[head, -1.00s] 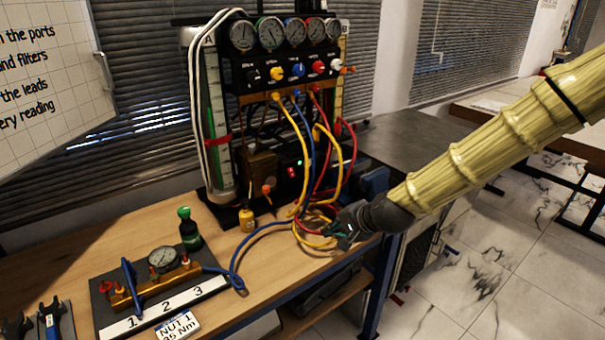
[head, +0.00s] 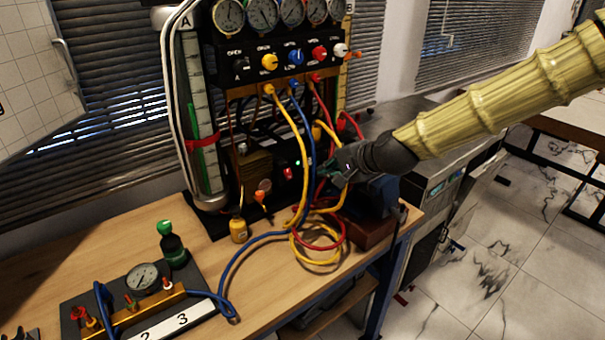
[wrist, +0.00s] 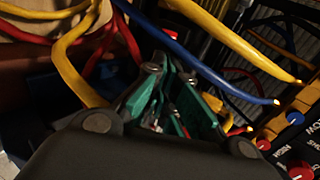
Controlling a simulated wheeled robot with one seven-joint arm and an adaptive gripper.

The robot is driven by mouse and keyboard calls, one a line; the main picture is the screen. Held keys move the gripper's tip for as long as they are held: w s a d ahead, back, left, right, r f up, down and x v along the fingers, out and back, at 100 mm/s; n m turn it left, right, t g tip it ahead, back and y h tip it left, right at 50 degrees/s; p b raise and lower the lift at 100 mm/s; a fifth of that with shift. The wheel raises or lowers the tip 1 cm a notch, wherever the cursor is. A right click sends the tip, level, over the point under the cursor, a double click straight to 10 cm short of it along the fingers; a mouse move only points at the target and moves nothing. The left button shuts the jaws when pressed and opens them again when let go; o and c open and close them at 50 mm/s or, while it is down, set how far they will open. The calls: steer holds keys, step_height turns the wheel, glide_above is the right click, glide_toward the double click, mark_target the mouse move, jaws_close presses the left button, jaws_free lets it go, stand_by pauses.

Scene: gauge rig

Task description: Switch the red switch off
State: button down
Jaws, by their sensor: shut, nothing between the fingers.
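The red switch (head: 287,173) is on the black lower front of the gauge rig, just below a small lit green lamp (head: 297,162). Its on or off position is too small to tell. My gripper (head: 330,172) is a little right of the switch in the head view, among the hoses and apart from the switch in the picture. The gripper's fingers with green pads (wrist: 172,100) show in the wrist view, shut and holding nothing. I cannot surely pick out the switch in the wrist view.
Yellow hoses (head: 288,130), a blue hose (head: 313,135) and red hoses (head: 335,135) hang before the panel around my gripper. A yellow hose (wrist: 225,38) and a blue hose (wrist: 200,68) cross close in the wrist view.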

mark_target(288, 174)
steer(key=p+x, duration=0.1)
steer(key=x, duration=1.3)
steer(key=shift+p, duration=0.4)
steer(key=shift+f, duration=0.25)
steer(key=shift+w+a+f+t+b, duration=0.1)
steer(key=shift+w+f+t+b, duration=0.15)
steer(key=shift+b, duration=0.95)
steer(key=shift+r, duration=0.3)
steer(key=shift+s+r+p, duration=0.1)
steer(key=shift+r+p, duration=0.45)
steer(key=shift+r, duration=0.05)
